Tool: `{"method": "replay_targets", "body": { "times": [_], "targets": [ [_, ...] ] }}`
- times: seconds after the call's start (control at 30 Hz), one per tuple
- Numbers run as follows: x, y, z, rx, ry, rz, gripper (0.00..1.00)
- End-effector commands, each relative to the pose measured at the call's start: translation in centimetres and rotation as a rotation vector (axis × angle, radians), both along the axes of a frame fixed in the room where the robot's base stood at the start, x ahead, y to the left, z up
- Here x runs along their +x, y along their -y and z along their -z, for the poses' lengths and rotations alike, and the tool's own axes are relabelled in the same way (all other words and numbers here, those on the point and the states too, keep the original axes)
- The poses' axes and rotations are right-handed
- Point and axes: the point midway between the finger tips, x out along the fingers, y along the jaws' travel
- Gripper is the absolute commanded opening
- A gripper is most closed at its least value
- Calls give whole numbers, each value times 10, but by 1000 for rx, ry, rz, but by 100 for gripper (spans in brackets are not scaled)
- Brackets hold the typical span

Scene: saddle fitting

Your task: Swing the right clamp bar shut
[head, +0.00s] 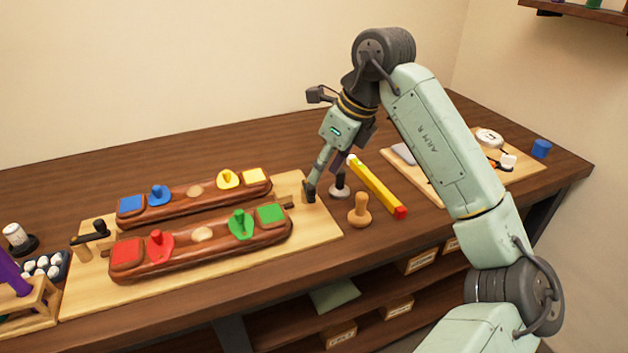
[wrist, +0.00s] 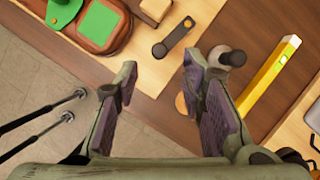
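The right clamp bar (wrist: 174,37) is a short dark bar with rounded ends, lying on the light board beside the wooden rail end (wrist: 155,9). It sits at an angle, apart from the rail end. In the head view it is mostly hidden behind my gripper (head: 311,188), which points down at the board's right end. In the wrist view my gripper (wrist: 160,78) has its two fingers spread wide, with nothing between them. The bar shows just beyond the fingertips. Any contact between finger and bar cannot be told.
Two long brown saddles with coloured pads (head: 200,232) lie on the board (head: 322,228). The left clamp (head: 92,234) is at the far end.

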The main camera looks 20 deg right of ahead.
Motion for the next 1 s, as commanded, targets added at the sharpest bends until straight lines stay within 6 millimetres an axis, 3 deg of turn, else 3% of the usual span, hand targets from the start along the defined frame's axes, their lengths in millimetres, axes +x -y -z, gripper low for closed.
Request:
{"method": "replay_targets", "body": {
  "times": [0.2,0.4,0.73,1.0],
  "targets": [
    [12,-11,34,3,0,-3,37],
    [18,-15,53,3,2,-2,37],
    [19,-15,57,1,2,-1,37],
    [19,-15,57,2,1,-1,19]
  ]
}}
